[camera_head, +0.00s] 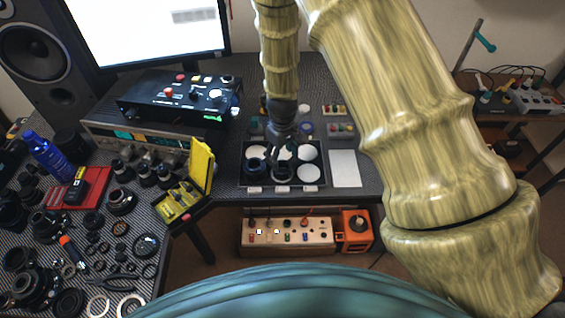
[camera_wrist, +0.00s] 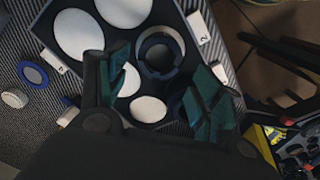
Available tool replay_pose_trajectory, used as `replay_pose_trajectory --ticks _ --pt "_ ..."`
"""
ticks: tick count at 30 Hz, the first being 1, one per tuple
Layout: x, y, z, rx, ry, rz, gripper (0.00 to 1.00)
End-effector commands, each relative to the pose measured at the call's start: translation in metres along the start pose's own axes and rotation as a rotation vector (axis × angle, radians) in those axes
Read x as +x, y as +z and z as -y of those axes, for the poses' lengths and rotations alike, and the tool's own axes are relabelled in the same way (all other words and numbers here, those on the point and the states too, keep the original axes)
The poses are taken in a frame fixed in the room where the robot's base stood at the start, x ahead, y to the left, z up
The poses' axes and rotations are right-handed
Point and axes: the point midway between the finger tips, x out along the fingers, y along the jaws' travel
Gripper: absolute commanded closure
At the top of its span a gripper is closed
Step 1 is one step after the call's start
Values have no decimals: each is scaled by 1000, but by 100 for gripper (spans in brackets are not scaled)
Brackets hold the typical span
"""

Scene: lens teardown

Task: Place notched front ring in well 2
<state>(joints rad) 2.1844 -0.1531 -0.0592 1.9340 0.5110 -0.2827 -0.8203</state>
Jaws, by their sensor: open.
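The notched front ring (camera_wrist: 160,54), dark with a bluish inner edge, lies in the tray well beside the label marked 2 (camera_wrist: 203,42). In the head view a dark ring (camera_head: 282,174) sits in the middle well of the front row. My gripper (camera_wrist: 165,78) is open above the tray, its green-padded fingers apart on either side of the ring's near side and empty. In the head view my gripper (camera_head: 280,152) hangs over the tray's middle. Whether the ring lies fully flat is hard to tell.
The black tray (camera_head: 240,181) has several white-bottomed wells; a dark part (camera_head: 256,165) sits in the front left one. A white pad (camera_head: 345,168) lies to the right, an open yellow case (camera_head: 201,165) to the left. Lens parts crowd the left table.

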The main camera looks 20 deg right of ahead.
Motion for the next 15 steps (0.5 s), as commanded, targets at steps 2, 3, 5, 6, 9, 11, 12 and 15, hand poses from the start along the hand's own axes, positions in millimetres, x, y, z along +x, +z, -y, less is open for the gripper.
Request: replay_pose_trajectory --ticks 2,3,5,6,9,11,12,15 --pt "-9 0 0 0 1 -2 34" --pt "-13 0 0 0 2 -2 34" --pt "-21 -1 0 -1 1 -3 34" --pt "-25 -1 0 -1 1 -2 34" --pt "-36 0 0 0 2 -2 34" --pt "-42 0 0 0 1 -1 34" --pt "-46 0 0 -1 1 -1 34" --pt "-53 0 0 0 1 -1 34"
